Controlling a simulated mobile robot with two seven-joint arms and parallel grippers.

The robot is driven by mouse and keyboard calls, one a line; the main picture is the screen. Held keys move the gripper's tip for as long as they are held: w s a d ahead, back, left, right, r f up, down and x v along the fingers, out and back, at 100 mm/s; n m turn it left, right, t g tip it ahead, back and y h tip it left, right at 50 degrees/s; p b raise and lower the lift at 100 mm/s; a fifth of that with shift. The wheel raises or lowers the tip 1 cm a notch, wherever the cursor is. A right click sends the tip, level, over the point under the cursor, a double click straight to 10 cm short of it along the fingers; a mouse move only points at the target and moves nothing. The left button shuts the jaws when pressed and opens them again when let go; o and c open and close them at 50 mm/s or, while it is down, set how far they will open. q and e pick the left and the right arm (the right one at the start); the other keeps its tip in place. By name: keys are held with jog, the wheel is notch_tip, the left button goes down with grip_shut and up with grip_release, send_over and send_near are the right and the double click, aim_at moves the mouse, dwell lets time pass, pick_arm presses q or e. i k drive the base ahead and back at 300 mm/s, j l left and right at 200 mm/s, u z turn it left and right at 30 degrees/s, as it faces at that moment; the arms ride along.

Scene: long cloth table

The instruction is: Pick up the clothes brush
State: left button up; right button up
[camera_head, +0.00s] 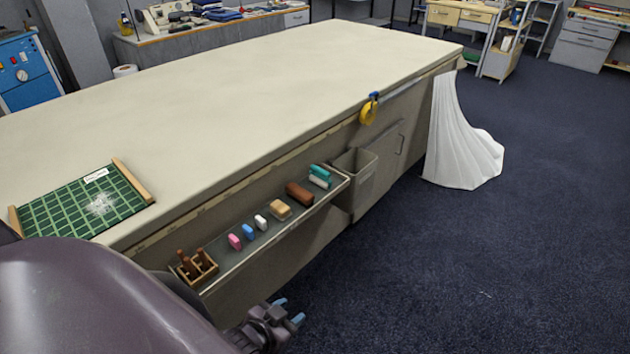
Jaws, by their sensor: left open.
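A narrow shelf (240,253) hangs along the table's front side and holds a row of small items. Among them are a brown block (299,193), a tan block (280,209) and a teal-and-pale item (320,175) near the shelf's far end. They are too small to tell for certain which is the clothes brush. My left gripper (289,311), with blue fingertips, is open and empty. In the picture it is below the shelf, over the floor and apart from the items. My right gripper is not in view.
Pink, blue and white small pieces (248,231) and a wooden holder (196,267) share the shelf. A grey bin (356,172) stands beyond its far end. A yellow tape roll (368,112) hangs at the table edge. A green gridded board (82,206) lies on the cloth table (230,95).

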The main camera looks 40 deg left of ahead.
aim_at(294, 192)
jog(key=i+l+u, duration=0.1)
jog(key=i+u, duration=0.25)
jog(key=i, duration=0.2)
jog(key=i+l+u, duration=0.3)
jog(key=i, duration=0.2)
jog(key=i+l+u, duration=0.2)
jog(key=u, duration=0.2)
jog(key=i+l+u, duration=0.25)
jog(key=u, duration=0.15)
jog(key=i+l+u, duration=0.3)
jog(key=u, duration=0.15)
jog(key=i+l+u, duration=0.15)
jog(key=l+u, duration=0.25)
